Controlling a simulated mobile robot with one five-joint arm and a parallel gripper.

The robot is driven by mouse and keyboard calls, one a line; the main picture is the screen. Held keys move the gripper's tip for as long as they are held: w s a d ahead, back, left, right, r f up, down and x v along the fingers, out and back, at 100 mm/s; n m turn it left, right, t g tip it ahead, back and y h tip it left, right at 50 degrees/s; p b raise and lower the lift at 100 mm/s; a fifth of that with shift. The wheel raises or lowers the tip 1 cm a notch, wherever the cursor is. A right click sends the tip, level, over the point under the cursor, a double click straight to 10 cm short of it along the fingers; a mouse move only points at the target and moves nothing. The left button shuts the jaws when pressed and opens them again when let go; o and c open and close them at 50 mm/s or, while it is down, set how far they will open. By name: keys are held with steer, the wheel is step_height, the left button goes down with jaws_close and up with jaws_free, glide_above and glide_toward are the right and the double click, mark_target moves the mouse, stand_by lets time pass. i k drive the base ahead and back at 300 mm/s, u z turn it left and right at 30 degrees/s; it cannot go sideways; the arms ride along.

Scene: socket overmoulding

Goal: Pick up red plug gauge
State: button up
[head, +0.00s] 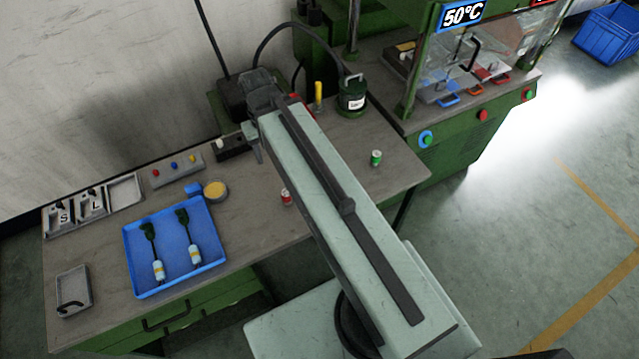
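A small red cylinder (286,198), which looks like the red plug gauge, stands on the grey workbench (330,160) just left of my arm. A similar green cylinder (376,157) stands on the bench to the right of my arm. My arm reaches from the lower right across the bench toward the back. My gripper (253,147) is at the far end of the arm, partly hidden by it, behind and left of the red cylinder and apart from it. Its fingers are too small and covered to tell whether they are open.
A blue tray (130,254) holds two cabled parts. Nearby are a yellow-topped round tin (215,190), a button box (178,169), grey trays marked S and L (124,190), and a green pot (352,98). A green press (440,125) stands at right.

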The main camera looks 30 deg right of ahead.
mark_target(287, 198)
steer(key=u, duration=3)
steer(key=k, duration=1.2)
steer(key=u, duration=0.45)
